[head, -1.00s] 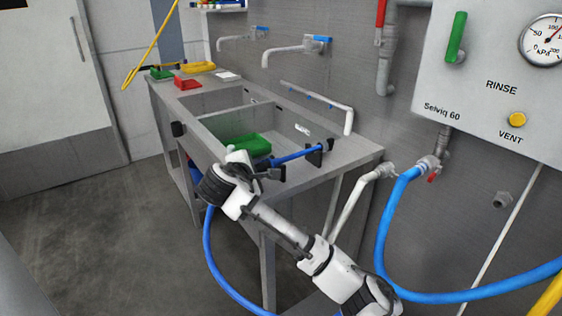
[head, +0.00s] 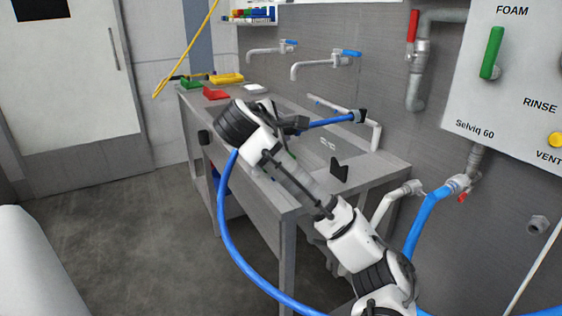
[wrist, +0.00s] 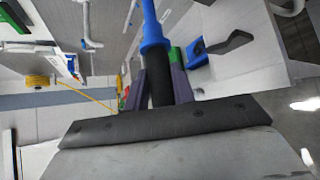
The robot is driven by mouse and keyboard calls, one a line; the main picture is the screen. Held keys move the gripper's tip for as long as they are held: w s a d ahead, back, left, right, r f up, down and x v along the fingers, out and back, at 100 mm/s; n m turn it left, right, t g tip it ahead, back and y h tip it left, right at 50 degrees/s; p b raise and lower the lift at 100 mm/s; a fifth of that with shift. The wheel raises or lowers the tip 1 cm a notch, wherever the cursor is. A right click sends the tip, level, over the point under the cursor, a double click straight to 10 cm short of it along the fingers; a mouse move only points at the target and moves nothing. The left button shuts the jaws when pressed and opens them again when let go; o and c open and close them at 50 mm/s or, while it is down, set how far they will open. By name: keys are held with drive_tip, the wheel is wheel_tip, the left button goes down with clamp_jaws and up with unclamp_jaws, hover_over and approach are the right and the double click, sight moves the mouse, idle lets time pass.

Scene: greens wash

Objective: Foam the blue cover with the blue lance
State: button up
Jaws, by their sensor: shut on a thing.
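My gripper (head: 298,124) is shut on the blue lance (head: 333,121), held above the near end of the steel sink bench. The lance points right, toward the wall, with a dark piece at its far end. In the wrist view the lance (wrist: 153,35) runs up from between the fingers (wrist: 158,88). A blue hose (head: 225,230) hangs in a loop below my gripper. A blue object (wrist: 195,53) shows in the wrist view; I cannot tell whether it is the blue cover. My arm hides much of the basins in the head view.
The sink bench (head: 385,162) bears a black bracket (head: 339,170), which stands empty. Red (head: 215,92), green (head: 190,85) and yellow (head: 227,78) items lie at its far end. Blue-handled taps and the Selviq 60 panel (head: 520,90) are on the wall.

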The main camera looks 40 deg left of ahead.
wheel_tip(320, 180, up, 6)
drive_tip(key=shift+f, duration=0.15)
wheel_tip(320, 180, up, 5)
drive_tip(key=p, duration=0.4)
drive_tip(key=shift+w+d, duration=0.1)
idle(0.4)
